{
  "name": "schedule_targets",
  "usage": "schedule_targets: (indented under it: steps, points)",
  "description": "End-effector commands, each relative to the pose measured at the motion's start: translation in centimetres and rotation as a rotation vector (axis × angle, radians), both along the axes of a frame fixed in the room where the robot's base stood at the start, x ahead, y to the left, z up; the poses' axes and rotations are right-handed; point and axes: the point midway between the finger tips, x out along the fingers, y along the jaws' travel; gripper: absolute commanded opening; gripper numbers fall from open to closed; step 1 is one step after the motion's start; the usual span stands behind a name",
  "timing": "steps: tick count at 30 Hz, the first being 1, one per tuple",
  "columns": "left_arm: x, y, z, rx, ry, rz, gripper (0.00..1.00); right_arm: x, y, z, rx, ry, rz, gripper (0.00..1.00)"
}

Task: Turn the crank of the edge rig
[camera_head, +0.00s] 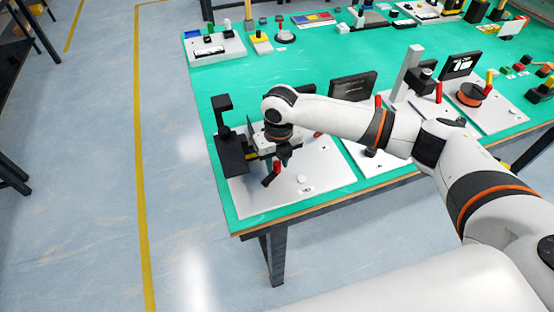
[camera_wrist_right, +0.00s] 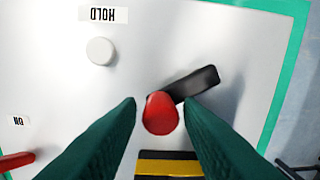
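The edge rig is a pale plate (camera_head: 318,178) at the table's near left corner, with a black block and post (camera_head: 226,140) on it. Its crank has a black arm (camera_wrist_right: 195,84) and an upright red handle (camera_wrist_right: 160,114); the red handle also shows in the head view (camera_head: 277,167). My right gripper (camera_wrist_right: 160,103) points down over the crank. Its dark green fingers stand apart on either side of the red handle, with what look like narrow gaps, so it does not appear clamped. My left gripper is not in view.
A white button (camera_wrist_right: 100,51) beside a HOLD label and another red handle (camera_wrist_right: 16,160) are on the plate. A yellow and black piece (camera_wrist_right: 168,167) lies near the fingers. More rigs, one with an orange drum (camera_head: 470,94), stand rightward.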

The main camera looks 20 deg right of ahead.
Motion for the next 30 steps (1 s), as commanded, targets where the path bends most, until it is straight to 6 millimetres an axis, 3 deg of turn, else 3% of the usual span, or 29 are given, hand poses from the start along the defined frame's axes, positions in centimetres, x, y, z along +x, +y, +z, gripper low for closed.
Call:
schedule_targets:
  steps: [1,6,17,30]
  points:
    - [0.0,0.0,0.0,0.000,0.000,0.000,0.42,0.0,0.0,0.0,0.000,0.000,0.000,0.25]
    - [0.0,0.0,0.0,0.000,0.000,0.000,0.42,0.0,0.0,0.0,0.000,-0.001,0.000,0.00]
    - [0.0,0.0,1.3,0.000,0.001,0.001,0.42,-0.2,-0.2,0.4,0.000,0.000,-0.064,0.00]
    - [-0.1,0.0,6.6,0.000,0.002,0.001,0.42,-1.8,-0.7,0.7,0.001,0.002,-0.415,0.00]
